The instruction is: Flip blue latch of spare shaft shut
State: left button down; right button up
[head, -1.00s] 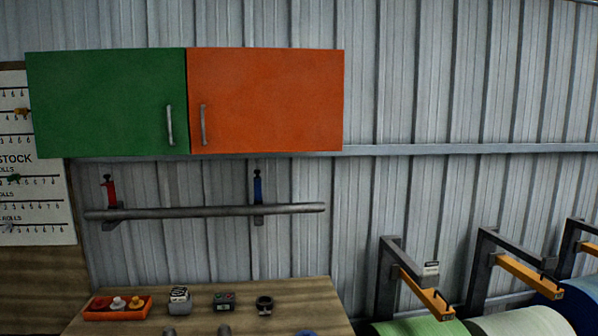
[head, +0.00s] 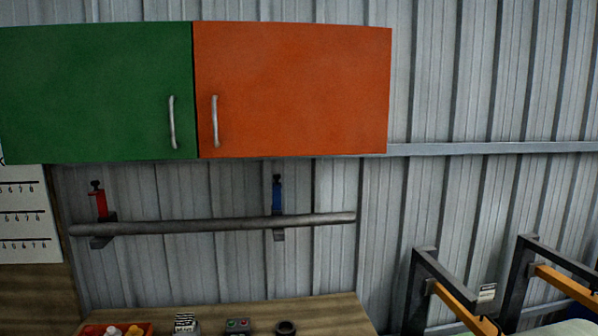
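The blue latch (head: 277,197) stands upright at the right bracket of the spare shaft, with a dark knob on top. The spare shaft (head: 190,226) is a long grey bar lying level on two dark wall brackets. A red latch (head: 99,203) stands upright at the left bracket. Neither of my grippers shows in the head view.
A green cabinet door (head: 90,90) and an orange cabinet door (head: 300,90) hang above the shaft. A wooden table (head: 335,312) below holds a red tray (head: 90,329) and small items. Dark frames with orange arms (head: 460,308) stand at the right.

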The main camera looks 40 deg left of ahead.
aim_at(277, 186)
jog(key=i+j, duration=0.15)
jog(key=j, duration=0.25)
jog(key=i+j+z, duration=0.1)
jog(key=j, duration=0.25)
jog(key=i+j, duration=0.1)
jog(key=j, duration=0.3)
jog(key=i+j+z, duration=0.1)
jog(key=j, duration=0.3)
